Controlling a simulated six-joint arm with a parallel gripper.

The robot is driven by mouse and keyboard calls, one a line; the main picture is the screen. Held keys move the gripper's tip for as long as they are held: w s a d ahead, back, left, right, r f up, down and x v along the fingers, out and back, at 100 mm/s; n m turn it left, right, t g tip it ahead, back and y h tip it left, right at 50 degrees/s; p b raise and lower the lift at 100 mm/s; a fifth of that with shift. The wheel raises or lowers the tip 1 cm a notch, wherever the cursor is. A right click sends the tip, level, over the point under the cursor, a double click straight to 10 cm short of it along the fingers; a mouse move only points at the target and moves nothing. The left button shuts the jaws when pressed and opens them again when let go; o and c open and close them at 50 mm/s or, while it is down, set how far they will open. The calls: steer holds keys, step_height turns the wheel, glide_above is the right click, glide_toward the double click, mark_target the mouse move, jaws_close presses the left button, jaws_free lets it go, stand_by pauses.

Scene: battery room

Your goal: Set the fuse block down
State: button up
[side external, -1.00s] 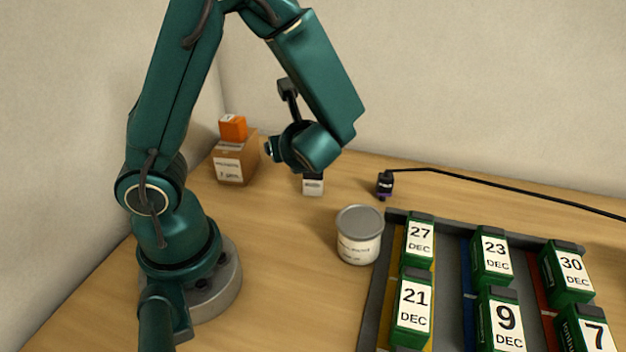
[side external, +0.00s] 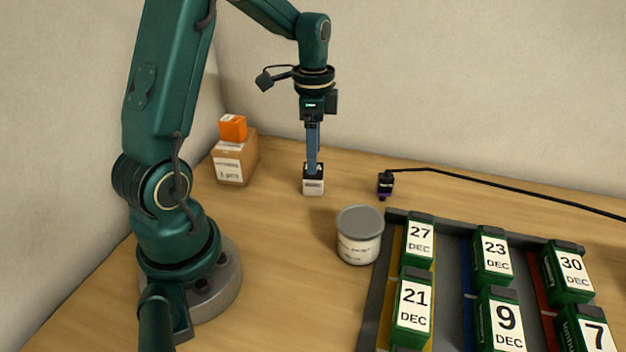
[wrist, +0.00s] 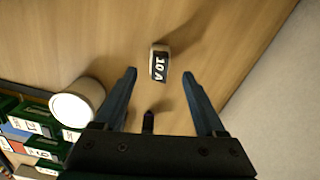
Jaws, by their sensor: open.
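The fuse block (side external: 313,186) is a small black and white block standing on the wooden table, left of the grey-lidded can. In the wrist view its top (wrist: 160,65) reads "10 A", and it casts a shadow on the table. My gripper (side external: 312,168) points straight down over the block, with its blue fingers ending at about the block's top in the side view. In the wrist view my gripper (wrist: 159,74) is open, a finger to each side of the block, with gaps between. I cannot tell the exact height of the fingertips over the block.
A grey-lidded can (side external: 359,236) stands to the right and nearer the side camera. A black plug with a cable (side external: 385,185) lies right of the block. A cardboard box (side external: 234,160) carries an orange box (side external: 233,128). A tray (side external: 376,300) holds several green dated batteries.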

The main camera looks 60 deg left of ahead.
mark_target(313, 177)
steer(key=shift+f, duration=3.35)
jaws_close()
